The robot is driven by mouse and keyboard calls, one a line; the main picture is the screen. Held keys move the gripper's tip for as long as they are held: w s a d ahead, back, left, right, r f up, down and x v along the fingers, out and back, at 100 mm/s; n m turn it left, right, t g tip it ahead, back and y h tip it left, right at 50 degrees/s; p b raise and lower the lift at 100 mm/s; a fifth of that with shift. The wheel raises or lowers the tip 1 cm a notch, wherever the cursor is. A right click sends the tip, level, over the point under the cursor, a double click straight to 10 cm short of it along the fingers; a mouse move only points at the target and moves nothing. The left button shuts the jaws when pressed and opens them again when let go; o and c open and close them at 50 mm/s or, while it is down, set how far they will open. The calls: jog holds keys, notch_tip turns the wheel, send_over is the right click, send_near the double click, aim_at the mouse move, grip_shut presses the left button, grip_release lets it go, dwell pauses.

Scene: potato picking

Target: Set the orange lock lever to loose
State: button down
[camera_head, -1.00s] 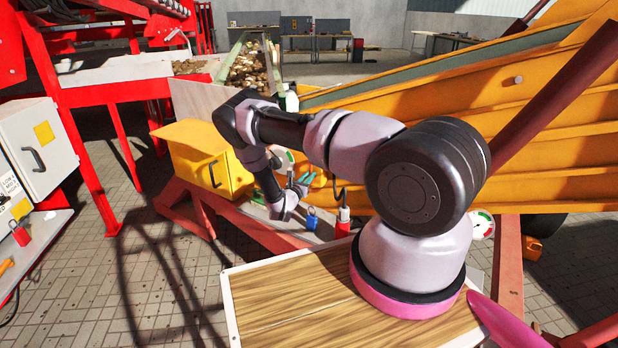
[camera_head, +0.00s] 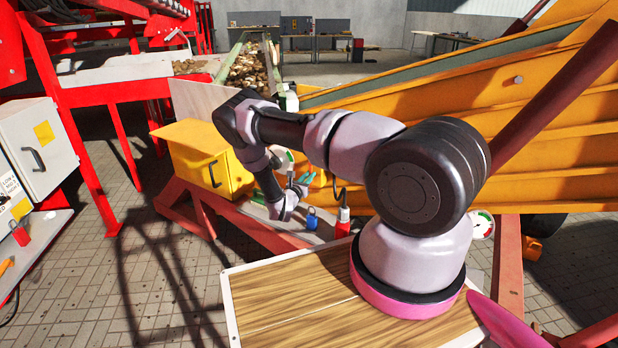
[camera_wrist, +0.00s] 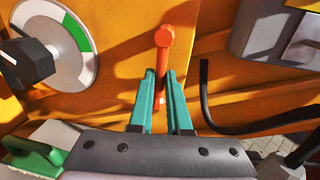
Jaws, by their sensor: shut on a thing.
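The orange lock lever (camera_wrist: 163,52) stands upright against the yellow-orange panel (camera_wrist: 195,25) in the wrist view, its round knob at the top. My gripper (camera_wrist: 162,75) has its two teal fingers on either side of the lever's lower shaft and is shut on it. The knob sticks up above the fingertips. In the head view my gripper (camera_head: 309,179) is small beside the orange machine, and the lever there is too small to make out clearly.
A round white and green dial with a dark knob (camera_wrist: 28,62) is left of the lever. A black bent rod (camera_wrist: 207,95) and a grey box (camera_wrist: 275,30) are to the right. A blue padlock (camera_head: 312,220) and a red object (camera_head: 343,225) stand on the shelf below.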

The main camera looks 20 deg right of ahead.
jog(key=n, duration=0.1)
jog(key=s+n, duration=0.1)
jog(key=n, duration=0.1)
jog(key=d+n, duration=0.1)
jog(key=shift+s+r+n+g, duration=0.25)
jog(key=shift+s+n+g, duration=0.05)
jog(key=shift+g, duration=0.1)
jog(key=r+n, duration=0.1)
jog(key=n, duration=0.1)
jog(key=s+d+n, duration=0.1)
jog(key=n, duration=0.2)
jog(key=s+r+n+g, duration=0.1)
jog(key=n, duration=0.2)
jog(key=shift+d+r, duration=0.3)
jog(key=shift+r, duration=0.05)
jog(key=shift+d+r+n+g, duration=0.15)
jog(key=shift+r+n, duration=0.15)
jog(key=shift+n, duration=0.45)
jog(key=shift+a+r+n+g, duration=0.15)
jog(key=shift+r+n, duration=0.15)
jog(key=shift+n, duration=0.45)
jog(key=shift+d, duration=0.1)
jog(key=c, duration=0.9)
grip_release()
